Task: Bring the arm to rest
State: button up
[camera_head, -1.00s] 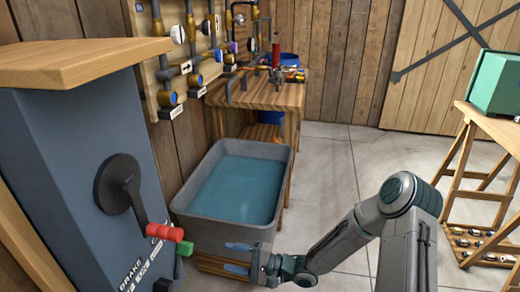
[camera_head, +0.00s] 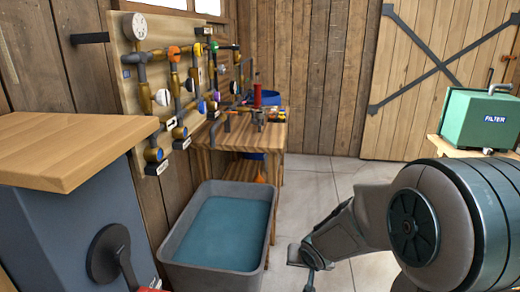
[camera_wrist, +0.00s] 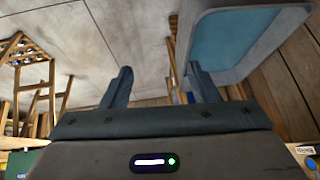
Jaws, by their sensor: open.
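My gripper (camera_wrist: 160,88) shows in the wrist view with its two dark fingers spread apart and nothing between them. In the head view my arm is folded large at the lower right; the gripper's fingertips are mostly cut off or hidden there. The grey tub (camera_head: 268,250) of blue water stands on the left of the arm, apart from it. It also shows upside down in the wrist view (camera_wrist: 262,57), to the right of the fingers.
A blue cabinet (camera_head: 45,235) with a wooden top and a dark crank stands at the left. A pipe board (camera_head: 128,95) hangs on the wall. Behind the tub is a wooden workbench (camera_head: 226,135). A green filter box (camera_head: 478,118) stands at the right. Floor (camera_head: 310,200) is clear between.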

jog(key=s+d+r+g+p, duration=0.1)
jog(key=s+r+p, duration=0.1)
jog(key=s+r, duration=0.6)
jog(key=s+d+r+n+g+p, duration=0.1)
jog(key=s+d+r+g+p, duration=0.1)
jog(key=s+r, duration=0.6)
jog(key=s+p, duration=0.1)
jog(key=s, duration=0.3)
jog(key=shift+s+r+g, duration=0.15)
jog(key=shift+s+g, duration=0.05)
jog(key=shift+g, duration=0.1)
jog(key=c, duration=0.4)
jog(key=shift+a, duration=0.15)
